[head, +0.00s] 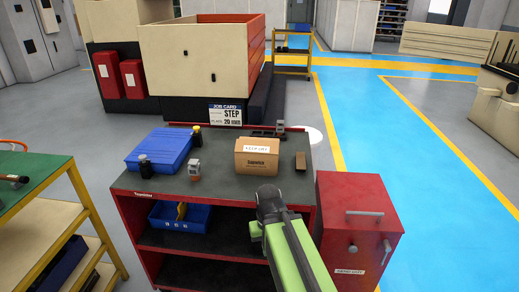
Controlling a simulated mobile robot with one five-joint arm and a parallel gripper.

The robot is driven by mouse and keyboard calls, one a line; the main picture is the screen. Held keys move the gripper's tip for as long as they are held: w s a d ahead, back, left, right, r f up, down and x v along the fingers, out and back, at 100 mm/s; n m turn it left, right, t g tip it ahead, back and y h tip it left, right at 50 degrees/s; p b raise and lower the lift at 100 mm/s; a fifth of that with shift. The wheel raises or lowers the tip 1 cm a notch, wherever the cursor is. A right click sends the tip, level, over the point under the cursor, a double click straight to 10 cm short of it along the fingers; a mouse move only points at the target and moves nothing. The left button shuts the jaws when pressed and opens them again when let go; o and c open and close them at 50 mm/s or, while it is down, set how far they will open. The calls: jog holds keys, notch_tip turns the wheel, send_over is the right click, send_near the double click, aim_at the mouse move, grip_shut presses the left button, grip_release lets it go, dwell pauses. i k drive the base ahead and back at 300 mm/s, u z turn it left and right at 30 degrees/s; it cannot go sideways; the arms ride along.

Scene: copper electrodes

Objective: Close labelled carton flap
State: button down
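A brown cardboard carton (256,162) stands on the dark top of the red cart, right of its middle. A white label with dark print shows on its upper part, and smaller print is on its front. I cannot tell at this size how its flap stands. My green arm reaches up from the bottom of the head view. The dark end of the arm with my gripper (268,192) is just in front of and below the carton in the picture. I cannot make out the fingers or any contact with the carton.
The cart top (225,188) also holds a blue case (160,150), several small dark-and-orange items and a small brown block (300,161) right of the carton. A red cabinet (355,215) stands at the right. A job card (230,114) stands behind.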

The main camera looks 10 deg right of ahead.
aim_at(242, 145)
jog(key=u, duration=0.6)
jog(key=k, duration=0.15)
jog(key=u, duration=1.85)
jog(key=k, duration=0.65)
jog(key=z, duration=1.3)
jog(key=i, duration=1.05)
jog(key=u, duration=0.15)
